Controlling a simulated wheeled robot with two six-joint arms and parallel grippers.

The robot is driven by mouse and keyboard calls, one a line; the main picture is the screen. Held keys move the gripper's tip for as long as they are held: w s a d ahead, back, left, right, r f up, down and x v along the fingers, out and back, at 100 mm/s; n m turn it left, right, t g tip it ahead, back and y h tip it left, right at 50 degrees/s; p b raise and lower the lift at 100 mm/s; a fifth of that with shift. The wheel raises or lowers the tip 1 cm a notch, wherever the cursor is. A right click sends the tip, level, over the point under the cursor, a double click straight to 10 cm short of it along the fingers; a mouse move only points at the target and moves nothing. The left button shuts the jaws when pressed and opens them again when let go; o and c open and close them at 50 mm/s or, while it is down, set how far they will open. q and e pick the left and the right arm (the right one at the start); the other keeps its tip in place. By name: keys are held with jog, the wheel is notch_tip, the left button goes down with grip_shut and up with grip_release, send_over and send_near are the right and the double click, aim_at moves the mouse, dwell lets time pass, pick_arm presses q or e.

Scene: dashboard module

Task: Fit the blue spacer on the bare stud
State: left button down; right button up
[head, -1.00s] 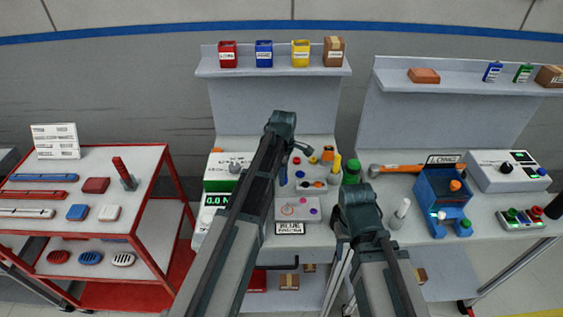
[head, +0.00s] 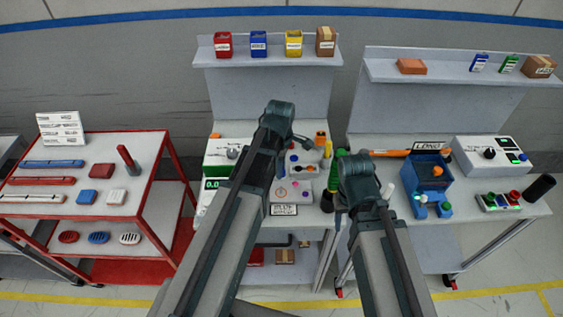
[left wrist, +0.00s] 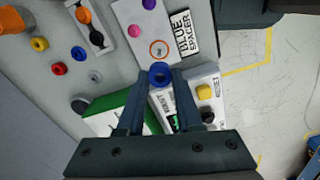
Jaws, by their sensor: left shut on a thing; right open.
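My left gripper (left wrist: 160,88) is shut on the blue spacer (left wrist: 160,73), a thick ring, in the left wrist view. It appears above the bench, between the spacer tray and the green-and-white device. A small grey peg (left wrist: 95,77), apparently the bare stud, stands left of the held spacer. Near it are studs carrying a red spacer (left wrist: 58,68), a yellow spacer (left wrist: 40,44) and another blue spacer (left wrist: 78,53). In the head view my left arm hides the gripper's fingers. My right gripper (head: 343,198) is open near the bench's front edge, its fingers poorly visible.
The tray (left wrist: 130,15) holds a pink and a purple spacer and has an orange ring mark. A BLUE SPACER sign (left wrist: 182,34) lies beside it. The green-and-white device (left wrist: 110,118) is close below the left gripper. A blue fixture (head: 427,172) stands right.

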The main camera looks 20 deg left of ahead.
pick_arm(q)
jog(key=shift+w+a+f, duration=0.1)
jog(key=shift+f, duration=0.1)
notch_tip(320, 180, down, 6)
jog(key=b, duration=0.6)
jog(key=shift+f+b, duration=2.2)
jog(key=shift+b, duration=0.15)
dwell(1.2)
jog(key=c, duration=0.5)
grip_release()
jog(key=shift+r, duration=0.15)
notch_tip(320, 180, up, 14)
jog(key=p, duration=1.4)
jog(key=shift+f, duration=0.2)
